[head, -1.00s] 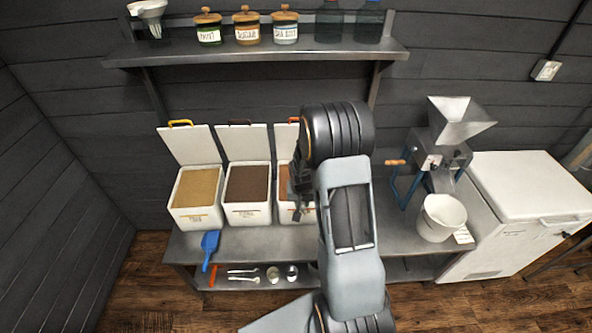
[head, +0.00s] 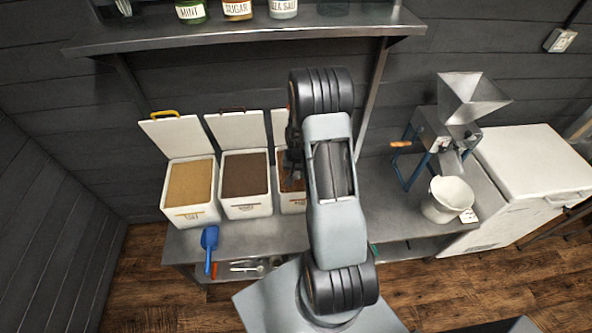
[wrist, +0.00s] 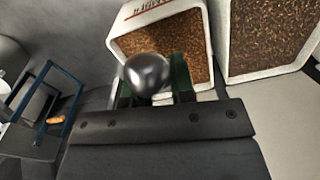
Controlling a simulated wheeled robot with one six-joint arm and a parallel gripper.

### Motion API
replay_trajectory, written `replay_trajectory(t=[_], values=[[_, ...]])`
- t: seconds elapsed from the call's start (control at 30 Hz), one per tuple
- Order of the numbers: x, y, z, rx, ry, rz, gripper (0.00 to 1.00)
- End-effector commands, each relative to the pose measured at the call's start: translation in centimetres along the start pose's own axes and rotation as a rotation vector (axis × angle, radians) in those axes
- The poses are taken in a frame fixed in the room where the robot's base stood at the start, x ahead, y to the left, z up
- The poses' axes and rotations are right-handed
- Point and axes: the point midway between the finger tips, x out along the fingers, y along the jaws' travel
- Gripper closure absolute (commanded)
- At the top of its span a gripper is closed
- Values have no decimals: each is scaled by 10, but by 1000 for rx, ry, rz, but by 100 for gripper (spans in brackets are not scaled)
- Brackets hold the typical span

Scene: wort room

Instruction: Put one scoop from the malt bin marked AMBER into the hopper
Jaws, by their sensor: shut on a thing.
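Three open white bins stand on the bench. The rightmost (head: 292,203) holds reddish-brown malt and is partly hidden by my arm; its label is not readable in the head view. In the wrist view a bin with an upside-down orange-red label (wrist: 152,10) lies just beyond my gripper. My gripper (head: 292,155) is over the rightmost bin; in the wrist view its fingers (wrist: 152,98) are shut on a scoop with a round, shiny metal bowl (wrist: 146,73). Whether malt is in the bowl cannot be told. The metal hopper (head: 472,97) tops the mill at right.
A white bucket (head: 448,203) stands below the mill (head: 440,135). A shelf (head: 250,28) with jars is above the bins. A white chest (head: 540,175) is at right. The bench between bins and mill is largely clear.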

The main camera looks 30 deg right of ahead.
Motion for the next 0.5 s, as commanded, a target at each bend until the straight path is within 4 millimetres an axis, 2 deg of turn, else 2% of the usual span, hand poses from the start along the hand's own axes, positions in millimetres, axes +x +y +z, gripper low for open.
replay_trajectory(t=[0.5], values=[[54, 1, -17, 1, -94, 0, 100]])
